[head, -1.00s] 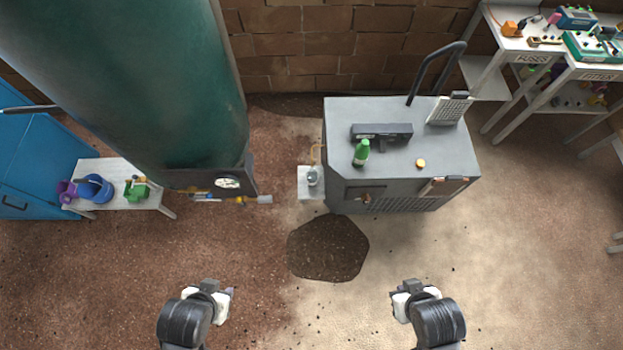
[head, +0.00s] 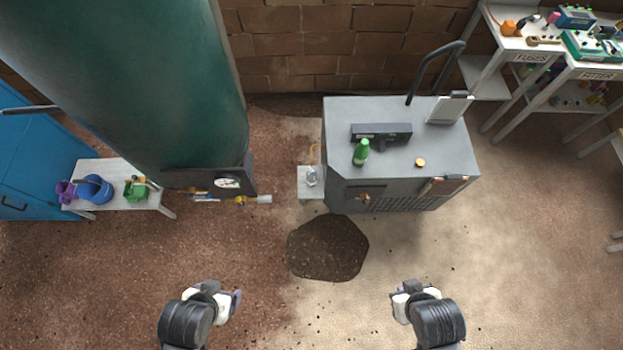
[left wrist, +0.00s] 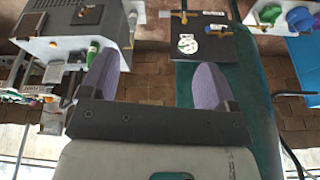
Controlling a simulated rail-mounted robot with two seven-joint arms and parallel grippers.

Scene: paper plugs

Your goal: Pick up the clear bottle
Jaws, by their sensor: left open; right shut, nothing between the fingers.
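The clear bottle (head: 312,177) stands on a small pale shelf (head: 308,193) at the left side of the grey box-shaped unit. It is small and see-through, and its outline is faint. In the left wrist view it seems to show near the top (left wrist: 132,20), beside the grey unit. My left gripper (head: 237,298) is low in the head view, well apart from the bottle. Its two purple fingers (left wrist: 157,78) are spread with nothing between them. My right gripper (head: 402,292) is shut and empty, low and to the right, far from the bottle.
The grey unit (head: 430,155) carries a green bottle (head: 361,152). A big green cylinder (head: 130,90) with a gauge panel (head: 228,183) stands to the left. A bench (head: 150,200) holds a blue bucket (head: 97,189). A dark patch (head: 328,248) lies on open floor.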

